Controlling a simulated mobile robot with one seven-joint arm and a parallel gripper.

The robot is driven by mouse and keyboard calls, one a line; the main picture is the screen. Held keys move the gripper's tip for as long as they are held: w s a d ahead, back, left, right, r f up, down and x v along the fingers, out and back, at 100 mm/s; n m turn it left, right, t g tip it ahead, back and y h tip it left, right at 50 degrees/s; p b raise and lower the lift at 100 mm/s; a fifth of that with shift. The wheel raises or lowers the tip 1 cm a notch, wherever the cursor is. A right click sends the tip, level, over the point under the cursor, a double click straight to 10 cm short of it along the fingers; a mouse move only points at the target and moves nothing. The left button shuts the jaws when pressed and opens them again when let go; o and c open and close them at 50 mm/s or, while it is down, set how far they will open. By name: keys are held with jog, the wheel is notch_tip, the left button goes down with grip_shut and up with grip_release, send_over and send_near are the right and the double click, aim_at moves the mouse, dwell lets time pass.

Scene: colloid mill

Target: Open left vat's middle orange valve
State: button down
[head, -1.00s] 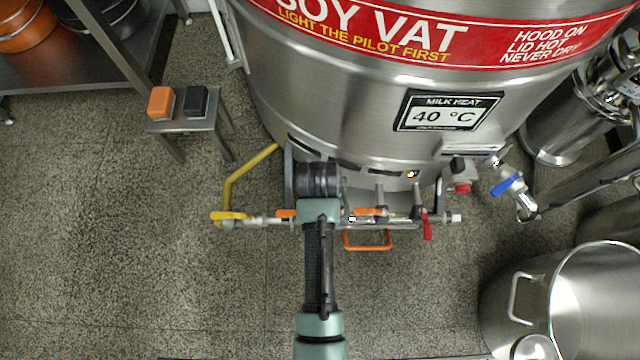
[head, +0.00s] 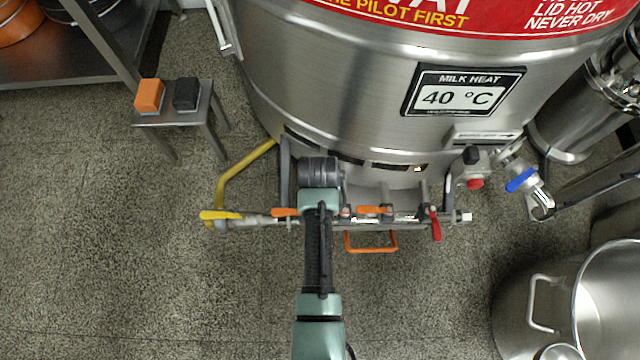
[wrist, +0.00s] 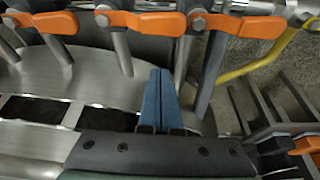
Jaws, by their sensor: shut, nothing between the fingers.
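The steel soy vat (head: 330,90) has a pipe with valves along its lower front. Three orange lever handles show in the wrist view: a left one (wrist: 45,22), a middle one (wrist: 140,22) and a right one (wrist: 238,25). All three lie crosswise along the pipe. In the head view, two orange handles show, one left (head: 285,212) and one right (head: 371,210) of my arm; my arm hides the middle one. My gripper (wrist: 160,75) is shut and empty, its blue fingertips just short of the middle handle, apparently not touching it. The head view hides the fingers.
A yellow handle (head: 218,215) and yellow pipe (head: 238,172) are at the left end. A red handle (head: 435,225) is at the right. An orange bracket (head: 371,249) sticks out in front. A small stand (head: 205,110) is left; a steel pot (head: 540,300) is lower right.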

jog(key=shift+s+a+b, duration=0.15)
jog(key=shift+s+b, duration=0.15)
jog(key=shift+s, duration=1.7)
jog(key=shift+s+n+p, duration=0.4)
jog(key=shift+n+p, duration=0.3)
jog(key=shift+p, duration=0.5)
jog(key=shift+s+r+n+y+p, duration=0.2)
jog(key=shift+s+n+y+p, duration=0.4)
jog(key=shift+p, duration=0.55)
jog(key=n+p, duration=0.1)
jog(key=s+n+p, duration=0.1)
jog(key=shift+n+y+p, duration=0.3)
jog(key=shift+n+p, duration=0.05)
jog(key=shift+n, duration=0.05)
jog(key=s+d+n+g+y+p, duration=0.2)
jog(key=s+d+n+g, duration=0.1)
jog(key=n, duration=0.8)
jog(key=shift+s+d+f+n, duration=0.25)
jog(key=shift+s+d+n, duration=0.05)
jog(key=shift+s+d, duration=0.45)
